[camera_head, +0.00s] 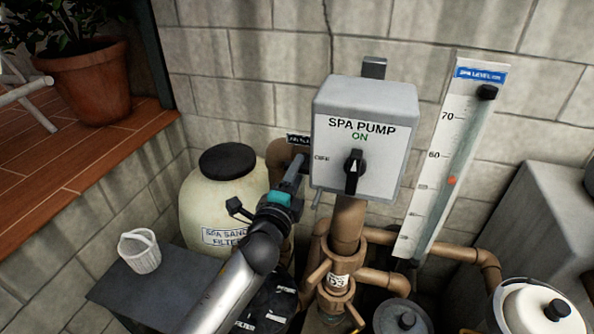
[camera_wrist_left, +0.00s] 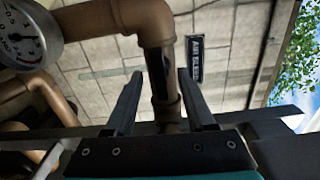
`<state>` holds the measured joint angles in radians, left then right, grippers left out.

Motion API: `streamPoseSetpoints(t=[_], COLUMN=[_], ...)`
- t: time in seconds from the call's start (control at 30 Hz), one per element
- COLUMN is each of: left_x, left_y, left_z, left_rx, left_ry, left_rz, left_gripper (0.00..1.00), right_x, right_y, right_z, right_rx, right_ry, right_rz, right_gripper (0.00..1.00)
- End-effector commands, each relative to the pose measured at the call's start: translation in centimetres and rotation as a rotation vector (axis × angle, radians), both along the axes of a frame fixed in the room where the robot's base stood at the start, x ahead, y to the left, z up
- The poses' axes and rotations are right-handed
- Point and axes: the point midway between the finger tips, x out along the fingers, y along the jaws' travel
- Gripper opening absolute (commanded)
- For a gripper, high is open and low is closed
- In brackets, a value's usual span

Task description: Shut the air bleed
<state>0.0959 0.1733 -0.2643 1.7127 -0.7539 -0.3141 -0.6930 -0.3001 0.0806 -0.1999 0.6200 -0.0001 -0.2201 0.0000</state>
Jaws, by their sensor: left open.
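My left gripper (camera_head: 297,163) reaches up to the left side of the grey spa pump box, beside a brown pipe elbow (camera_head: 281,152). In the left wrist view its two fingers (camera_wrist_left: 158,74) are apart, one on each side of a vertical brown pipe (camera_wrist_left: 164,112) with a dark section. I cannot tell whether they touch it. A small dark label (camera_wrist_left: 195,59) is on the wall behind; the label (camera_head: 298,138) also shows in the head view, too small to read surely. No air bleed handle can be made out clearly. My right gripper is not in view.
The spa pump box (camera_head: 366,140) reads ON and stands close right of the gripper. A sand filter tank (camera_head: 205,200) is to the left. A pressure gauge (camera_wrist_left: 24,35) is at the left wrist view's upper left. A level gauge (camera_head: 450,160) and brown pipes fill the right.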

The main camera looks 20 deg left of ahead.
Motion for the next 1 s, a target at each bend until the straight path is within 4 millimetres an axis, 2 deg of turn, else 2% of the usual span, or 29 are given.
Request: streamPoseSetpoints(t=[0.13, 0.53, 0.67, 1.0], left_x=[-1.1, -6.4, -7.0, -7.0], left_y=[0.0, 0.2, 0.2, 0.2], left_z=[0.0, 0.0, 0.0, 0.0], left_rx=[-0.002, -0.002, -0.001, -0.001], left_ry=[0.002, 0.002, 0.0, 0.0], left_rz=[0.0, 0.001, 0.0, 0.0], left_gripper=[0.55, 0.55, 0.55, 0.55], right_x=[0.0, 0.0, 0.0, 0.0], right_y=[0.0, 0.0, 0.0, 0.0], right_z=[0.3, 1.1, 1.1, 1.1], right_rx=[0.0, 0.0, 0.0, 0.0], right_ry=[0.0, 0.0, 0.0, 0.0], right_rz=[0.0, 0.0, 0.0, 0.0], right_gripper=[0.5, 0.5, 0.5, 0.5])
